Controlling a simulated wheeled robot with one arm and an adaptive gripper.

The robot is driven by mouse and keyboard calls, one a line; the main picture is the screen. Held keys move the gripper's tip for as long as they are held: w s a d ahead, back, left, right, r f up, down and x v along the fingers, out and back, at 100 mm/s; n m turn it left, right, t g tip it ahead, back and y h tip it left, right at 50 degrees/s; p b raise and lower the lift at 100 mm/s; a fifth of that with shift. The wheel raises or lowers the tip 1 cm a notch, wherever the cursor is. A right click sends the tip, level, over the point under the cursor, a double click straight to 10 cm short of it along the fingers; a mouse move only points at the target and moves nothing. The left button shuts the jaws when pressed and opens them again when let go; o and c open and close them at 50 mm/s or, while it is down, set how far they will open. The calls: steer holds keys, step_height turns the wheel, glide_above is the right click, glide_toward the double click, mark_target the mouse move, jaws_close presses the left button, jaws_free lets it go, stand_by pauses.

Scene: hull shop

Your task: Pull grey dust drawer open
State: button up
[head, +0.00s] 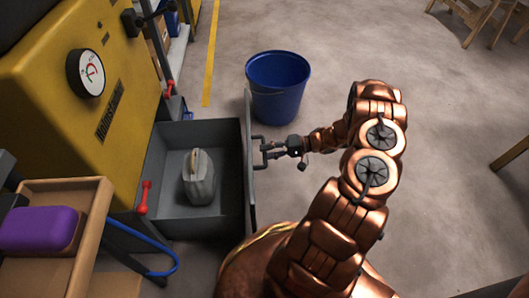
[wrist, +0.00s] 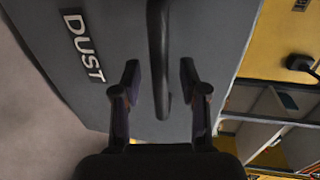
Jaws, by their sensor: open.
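The grey dust drawer (head: 219,222) stands pulled out from the yellow machine, and its inside shows in the head view. A grey jug-like container (head: 198,184) sits in it. The drawer's front, with the label DUST, fills much of the wrist view (wrist: 115,25). Its dark bar handle (wrist: 158,45) runs between my two fingers. My gripper (wrist: 159,75) is open, with one finger on each side of the handle and a gap visible on both sides. In the head view my gripper (head: 268,148) is at the outer face of the drawer front.
A blue bucket (head: 278,88) stands on the floor just beyond the drawer front. The yellow machine (head: 60,110) with a gauge is at left. Open floor lies to the right.

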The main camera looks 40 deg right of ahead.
steer(key=v, duration=1)
steer(key=shift+s+d, duration=0.2)
